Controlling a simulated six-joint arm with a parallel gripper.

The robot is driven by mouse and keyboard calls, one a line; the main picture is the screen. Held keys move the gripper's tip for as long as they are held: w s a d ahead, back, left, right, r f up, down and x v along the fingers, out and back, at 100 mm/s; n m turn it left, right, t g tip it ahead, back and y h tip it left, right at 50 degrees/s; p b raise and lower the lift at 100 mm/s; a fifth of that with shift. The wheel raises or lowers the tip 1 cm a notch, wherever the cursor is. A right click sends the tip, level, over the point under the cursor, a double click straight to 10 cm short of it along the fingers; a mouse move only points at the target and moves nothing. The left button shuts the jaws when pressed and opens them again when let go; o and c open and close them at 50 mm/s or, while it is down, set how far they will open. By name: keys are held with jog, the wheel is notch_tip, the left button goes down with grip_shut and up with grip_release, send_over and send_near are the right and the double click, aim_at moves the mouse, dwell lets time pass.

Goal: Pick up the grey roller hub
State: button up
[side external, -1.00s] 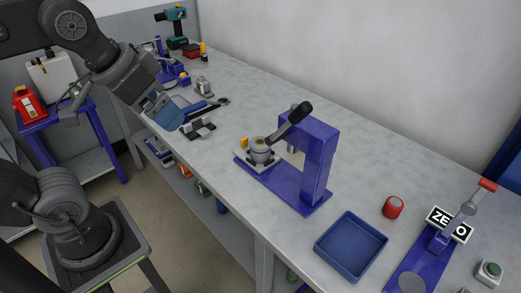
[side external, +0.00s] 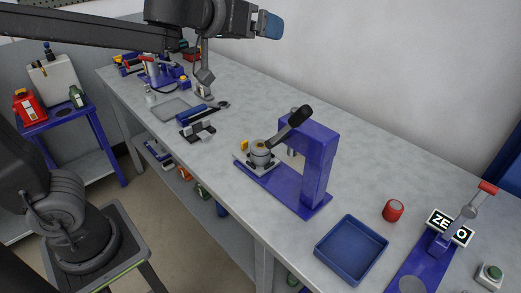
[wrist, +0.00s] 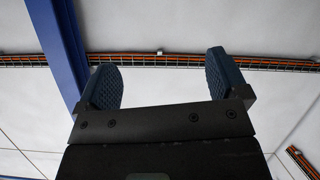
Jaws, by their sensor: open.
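A grey cylindrical piece (side external: 261,152), which looks like the roller hub, stands upright on the light plate of the blue press (side external: 318,165). It has a brownish centre on top, and the press's black-handled lever is just above it. My gripper (side external: 268,24) is high above the bench at the top of the side view, well apart from the hub, with blue fingertips pointing right. In the wrist view my gripper (wrist: 164,82) is open, with nothing between its two textured blue fingers. The hub is not in the wrist view.
A blue tray (side external: 351,248), a red cylinder (side external: 393,210) and a ZERO sign (side external: 450,226) by a blue lever fixture are at right. A black clamp-like part (side external: 197,132) and a flat grey plate (side external: 171,109) lie left of the press. The bench between is clear.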

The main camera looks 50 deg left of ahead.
notch_tip(320, 180, down, 10)
jog(key=s+a+n+g+y, duration=0.1)
jog(key=a+g+y, duration=0.2)
jog(key=g, duration=0.2)
send_near(258, 148)
jog(key=x, duration=0.7)
jog(key=shift+d+f, duration=0.15)
jog(key=shift+d, duration=0.2)
jog(key=x, duration=0.4)
jog(key=shift+s+a, duration=0.1)
jog(key=shift+a, duration=0.25)
jog(key=shift+w+a+f, duration=0.1)
jog(key=shift+w+f, duration=0.25)
jog(key=shift+w, duration=0.05)
jog(key=shift+c, duration=0.3)
jog(key=c, duration=1.2)
jog(key=shift+r, duration=0.15)
jog(key=shift+c, duration=0.7)
